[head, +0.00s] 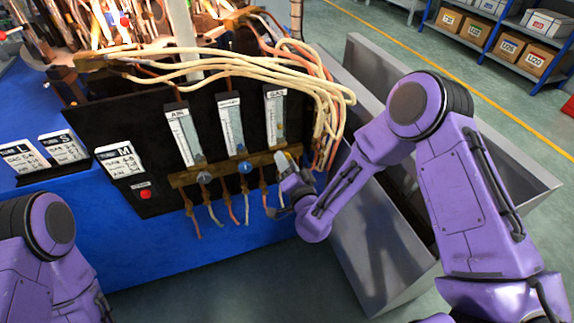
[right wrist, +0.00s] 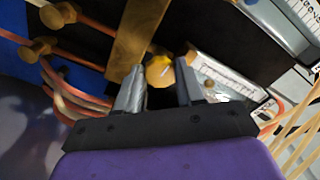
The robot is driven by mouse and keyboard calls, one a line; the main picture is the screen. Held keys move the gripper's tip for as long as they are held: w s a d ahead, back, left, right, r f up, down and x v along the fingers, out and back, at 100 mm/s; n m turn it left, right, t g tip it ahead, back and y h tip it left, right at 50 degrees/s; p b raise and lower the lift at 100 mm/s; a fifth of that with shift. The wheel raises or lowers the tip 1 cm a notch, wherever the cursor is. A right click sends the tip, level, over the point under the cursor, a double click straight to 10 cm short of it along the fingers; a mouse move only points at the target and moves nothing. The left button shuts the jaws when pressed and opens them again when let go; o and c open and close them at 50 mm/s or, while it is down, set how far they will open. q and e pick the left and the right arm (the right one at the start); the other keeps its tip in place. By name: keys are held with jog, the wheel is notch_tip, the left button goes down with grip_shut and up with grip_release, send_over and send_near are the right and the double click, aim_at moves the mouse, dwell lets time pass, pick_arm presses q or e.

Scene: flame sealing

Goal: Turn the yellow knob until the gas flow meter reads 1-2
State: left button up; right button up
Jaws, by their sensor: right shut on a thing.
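The yellow knob (right wrist: 160,71) sits between the fingers of my right gripper (right wrist: 157,88), which is shut on it in the right wrist view. In the head view my right gripper (head: 289,166) is at the brass bar just below the gas flow meter, and it hides the knob. The gas flow meter (head: 275,113) is the rightmost of three upright meters and is labelled GAS. Its reading is too small to make out. My left arm shows at the lower left of the head view, but its gripper is out of frame.
Pale hoses (head: 325,100) hang close to my right gripper. A grey metal bin (head: 400,270) stands to the right. A red button (head: 145,194) is at the left.

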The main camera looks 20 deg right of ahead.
jog(key=m+b, duration=0.1)
jog(key=m, duration=0.4)
dwell(0.6)
jog(key=o, duration=1)
jog(key=shift+o, duration=0.2)
jog(key=s+b, duration=0.2)
jog(key=s, duration=0.8)
jog(key=shift+s+d, duration=0.2)
jog(key=shift+s, duration=0.05)
